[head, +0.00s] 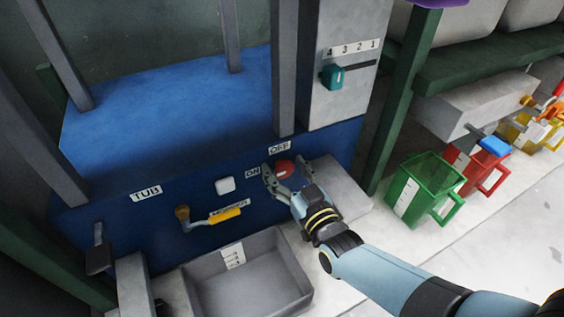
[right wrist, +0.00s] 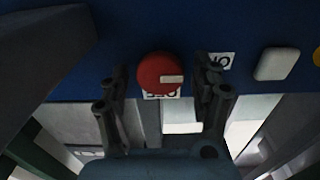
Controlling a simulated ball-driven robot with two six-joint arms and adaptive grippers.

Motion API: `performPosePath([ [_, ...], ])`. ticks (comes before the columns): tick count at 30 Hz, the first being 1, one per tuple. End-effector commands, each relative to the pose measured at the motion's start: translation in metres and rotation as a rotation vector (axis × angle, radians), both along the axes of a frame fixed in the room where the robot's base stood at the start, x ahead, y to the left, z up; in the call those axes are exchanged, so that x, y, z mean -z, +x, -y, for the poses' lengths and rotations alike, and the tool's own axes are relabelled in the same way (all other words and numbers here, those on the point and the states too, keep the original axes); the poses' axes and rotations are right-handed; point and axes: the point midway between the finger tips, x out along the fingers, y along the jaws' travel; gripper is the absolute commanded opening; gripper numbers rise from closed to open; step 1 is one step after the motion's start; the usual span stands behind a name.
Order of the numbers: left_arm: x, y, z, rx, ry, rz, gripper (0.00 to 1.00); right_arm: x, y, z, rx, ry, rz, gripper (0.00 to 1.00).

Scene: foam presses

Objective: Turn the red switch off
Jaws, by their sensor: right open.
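The red switch (head: 285,167) is a round knob on the blue front of the press, with an OFF label (head: 279,148) above it and an ON label (head: 252,172) to its left. In the right wrist view the red switch (right wrist: 156,70) has a white mark on the side toward the partly hidden ON label (right wrist: 220,61); the OFF label (right wrist: 161,95) is below it. My right gripper (head: 284,176) is open, its fingers on either side of the knob. I cannot tell whether they touch it. My left gripper is not in view.
A white button (head: 225,185) and a yellow-handled crank (head: 224,215) are left of the switch. A grey tray (head: 204,291) stands below. A teal selector (head: 332,76) is on the grey column above. Green (head: 427,192) and red (head: 489,167) containers stand at right.

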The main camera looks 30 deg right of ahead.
Motion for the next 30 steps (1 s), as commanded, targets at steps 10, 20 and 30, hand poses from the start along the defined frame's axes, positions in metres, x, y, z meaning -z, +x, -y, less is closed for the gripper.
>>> performPosePath([
  [10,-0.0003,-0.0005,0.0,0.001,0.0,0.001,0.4,0.0001,-0.0001,-0.0001,0.0,0.0,-0.001,0.45],
  [20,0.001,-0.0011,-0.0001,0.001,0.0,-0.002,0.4,0.0002,-0.0002,-0.0001,0.0,0.001,-0.001,0.12],
  [30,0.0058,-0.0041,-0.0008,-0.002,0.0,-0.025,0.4,0.0001,-0.0003,0.0003,0.0,0.087,0.004,0.12],
])
